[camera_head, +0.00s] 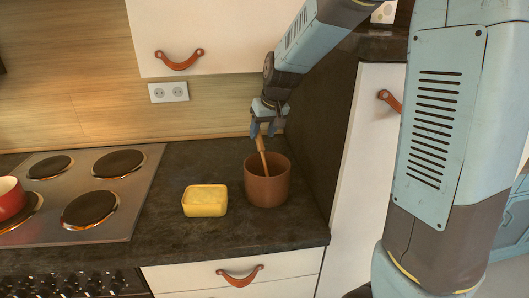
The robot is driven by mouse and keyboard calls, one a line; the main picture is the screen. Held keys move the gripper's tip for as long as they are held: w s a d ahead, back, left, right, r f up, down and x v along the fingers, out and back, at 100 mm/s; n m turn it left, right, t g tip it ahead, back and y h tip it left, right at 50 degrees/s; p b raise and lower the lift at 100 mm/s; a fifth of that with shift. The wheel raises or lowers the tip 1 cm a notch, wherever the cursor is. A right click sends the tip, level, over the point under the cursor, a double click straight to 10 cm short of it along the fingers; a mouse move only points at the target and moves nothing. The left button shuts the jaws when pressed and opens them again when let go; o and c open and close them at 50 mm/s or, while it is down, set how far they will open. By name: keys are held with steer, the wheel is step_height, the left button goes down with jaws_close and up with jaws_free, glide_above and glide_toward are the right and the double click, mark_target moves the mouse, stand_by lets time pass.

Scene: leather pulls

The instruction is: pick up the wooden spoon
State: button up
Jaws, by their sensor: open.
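The wooden spoon (262,151) stands tilted in a brown pot (268,188) on the dark counter, its handle rising above the rim and its lower end hidden inside. My gripper (263,130) is just above the pot, at the top end of the handle. Its fingers point down and are open, on either side of or very close to the handle tip. I cannot tell whether they touch it.
A yellow rectangular container (205,201) stands left of the pot. Farther left is a hob (110,215) with a red pot (11,198). A dark side panel (318,125) rises close on the right. The counter front is clear.

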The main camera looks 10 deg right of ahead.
mark_target(260, 137)
steer(key=f, duration=0.1)
steer(key=a+f, duration=0.1)
steer(key=f, duration=0.2)
steer(key=shift+w+a, duration=0.15)
steer(key=shift+w, duration=0.1)
steer(key=shift+w+a+f, duration=0.1)
steer(key=shift+w+f, duration=0.15)
steer(key=shift+f, duration=0.25)
jaws_close()
